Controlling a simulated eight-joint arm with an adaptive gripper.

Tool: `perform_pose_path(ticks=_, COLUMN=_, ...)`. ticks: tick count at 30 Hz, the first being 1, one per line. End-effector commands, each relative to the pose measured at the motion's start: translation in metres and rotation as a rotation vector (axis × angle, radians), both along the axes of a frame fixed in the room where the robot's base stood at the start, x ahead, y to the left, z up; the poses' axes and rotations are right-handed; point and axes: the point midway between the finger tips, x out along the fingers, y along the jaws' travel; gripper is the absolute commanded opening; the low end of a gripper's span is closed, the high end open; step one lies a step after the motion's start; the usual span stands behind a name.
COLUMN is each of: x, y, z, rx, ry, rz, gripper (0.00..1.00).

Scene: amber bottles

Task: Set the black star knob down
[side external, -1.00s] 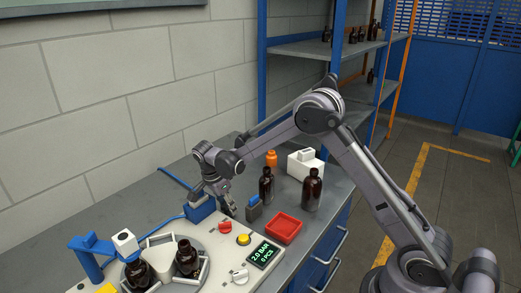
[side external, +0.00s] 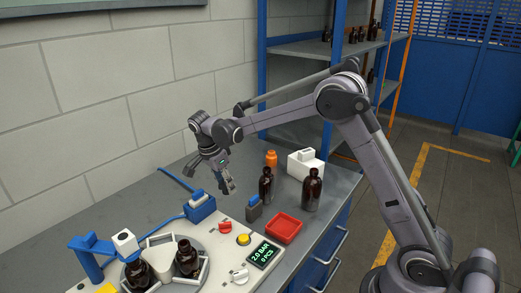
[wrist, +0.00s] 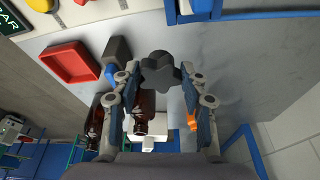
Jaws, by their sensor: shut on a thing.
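The black star knob (wrist: 160,72) sits between the fingertips of my gripper (wrist: 158,74) in the wrist view, its lobes facing the camera. My gripper is shut on it. In the side view my gripper (side external: 228,184) hangs over the grey bench (side external: 150,210), behind the control panel and left of the amber bottles. The knob is too small and dark to make out there. The knob appears to be clear of the bench.
A blue box (side external: 200,208) and the panel (side external: 210,245) lie in front. Bare bench shows behind and left.

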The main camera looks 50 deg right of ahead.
Motion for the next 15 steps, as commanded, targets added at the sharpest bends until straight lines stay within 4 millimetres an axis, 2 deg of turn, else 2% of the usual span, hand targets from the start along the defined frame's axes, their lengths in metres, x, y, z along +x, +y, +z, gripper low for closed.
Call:
perform_pose_path(ticks=4, x=0.003, y=-0.012, z=0.013, rx=0.003, ry=0.000, rz=0.011, gripper=0.13)
perform_pose_path(ticks=7, x=0.009, y=-0.038, z=0.016, rx=0.010, ry=0.000, rz=0.043, gripper=0.13)
perform_pose_path(ticks=11, x=0.017, y=-0.092, z=0.018, rx=0.020, ry=-0.002, rz=0.114, gripper=0.13)
perform_pose_path(ticks=15, x=0.020, y=-0.157, z=0.021, rx=0.023, ry=-0.006, rz=0.202, gripper=0.13)
